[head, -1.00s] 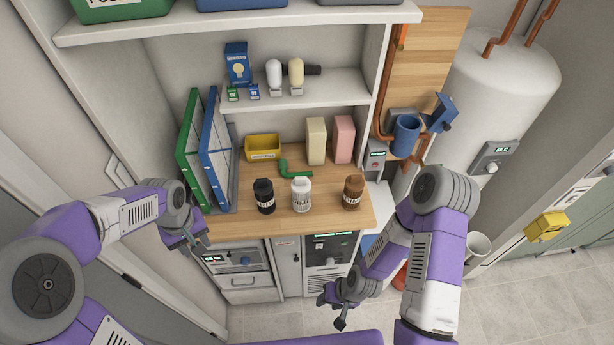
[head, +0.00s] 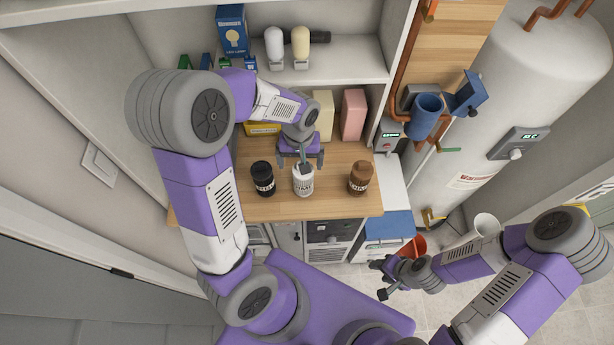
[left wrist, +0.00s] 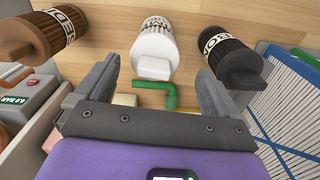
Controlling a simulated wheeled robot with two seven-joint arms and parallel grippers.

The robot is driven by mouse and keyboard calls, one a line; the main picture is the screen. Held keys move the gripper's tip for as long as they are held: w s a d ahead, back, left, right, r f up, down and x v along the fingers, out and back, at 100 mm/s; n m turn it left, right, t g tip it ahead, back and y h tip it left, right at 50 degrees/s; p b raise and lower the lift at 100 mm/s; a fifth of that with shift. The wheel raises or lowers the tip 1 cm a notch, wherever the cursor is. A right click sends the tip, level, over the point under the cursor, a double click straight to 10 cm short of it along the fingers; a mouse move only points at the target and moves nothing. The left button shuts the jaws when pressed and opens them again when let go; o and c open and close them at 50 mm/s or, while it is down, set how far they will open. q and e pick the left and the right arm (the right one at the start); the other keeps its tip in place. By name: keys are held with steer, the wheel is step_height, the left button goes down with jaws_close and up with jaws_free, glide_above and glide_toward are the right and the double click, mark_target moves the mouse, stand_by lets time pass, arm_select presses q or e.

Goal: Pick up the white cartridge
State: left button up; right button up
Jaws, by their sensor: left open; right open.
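The white cartridge (head: 303,182) stands upright on the wooden counter, between a black cartridge (head: 263,180) and a brown cartridge (head: 359,178). My left gripper (head: 301,162) is open just behind and above it, partly covering its top in the head view. In the left wrist view the white cartridge (left wrist: 155,45) shows beyond and between the spread fingers, with no clear contact. My right gripper (head: 382,281) is open and empty, low at the right in front of the cabinet.
The black cartridge (left wrist: 228,55) and brown cartridge (left wrist: 45,32) flank the white one closely. A green pipe piece (left wrist: 160,92) lies on the counter. A pink box (head: 353,115) stands at the back. A shelf (head: 335,65) with bulbs is above.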

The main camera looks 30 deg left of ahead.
mark_target(303, 177)
arm_select(q)
steer(key=f, duration=0.4)
steer(key=shift+d, duration=0.35)
steer(key=shift+f, duration=0.35)
steer(key=shift+r, duration=0.1)
steer(key=c, duration=1.6)
